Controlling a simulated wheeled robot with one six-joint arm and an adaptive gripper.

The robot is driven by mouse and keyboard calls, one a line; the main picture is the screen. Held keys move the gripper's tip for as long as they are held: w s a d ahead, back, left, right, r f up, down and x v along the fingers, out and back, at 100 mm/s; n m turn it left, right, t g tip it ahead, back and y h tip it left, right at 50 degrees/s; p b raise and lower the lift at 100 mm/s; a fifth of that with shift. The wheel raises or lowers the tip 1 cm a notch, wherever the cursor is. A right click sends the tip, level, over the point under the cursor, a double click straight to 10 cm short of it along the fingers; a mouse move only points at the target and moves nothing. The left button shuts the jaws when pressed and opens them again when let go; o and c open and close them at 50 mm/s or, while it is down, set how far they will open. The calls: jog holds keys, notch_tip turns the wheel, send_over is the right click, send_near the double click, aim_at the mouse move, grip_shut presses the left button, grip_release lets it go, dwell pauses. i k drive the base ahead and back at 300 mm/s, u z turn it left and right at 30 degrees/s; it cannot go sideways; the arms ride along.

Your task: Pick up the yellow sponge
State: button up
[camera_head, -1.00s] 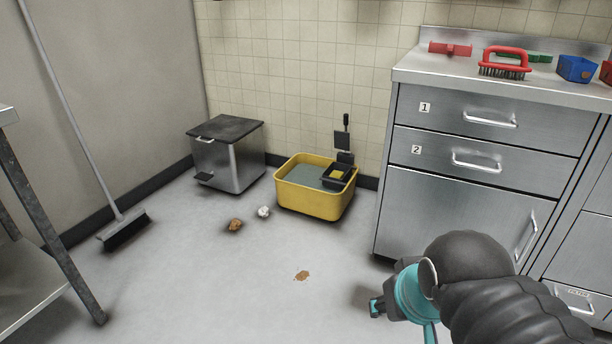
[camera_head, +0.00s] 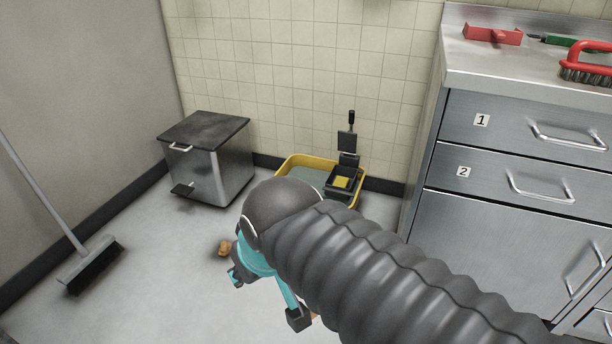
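A small yellow block, which looks like the yellow sponge (camera_head: 341,183), sits in a black holder (camera_head: 357,186) at the right side of the yellow bucket (camera_head: 297,158). The bucket stands on the floor against the tiled wall, with grey-blue water in it. My arm hides the bucket's front. My gripper (camera_head: 266,299), teal with dark fingers, is low over the floor, in front and to the left of the bucket. Its fingers are spread apart and nothing shows between them. It is apart from the sponge.
A steel pedal bin (camera_head: 212,160) stands left of the bucket. Steel drawers (camera_head: 520,150) stand on the right, with brushes on top. A broom (camera_head: 90,265) leans at the left. A brown scrap (camera_head: 225,248) lies by my gripper.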

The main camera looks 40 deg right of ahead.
aim_at(340, 182)
jog(key=z, duration=0.2)
jog(key=i, duration=1.05)
jog(key=z, duration=1.15)
jog(key=i, duration=0.75)
jog(key=z, duration=0.55)
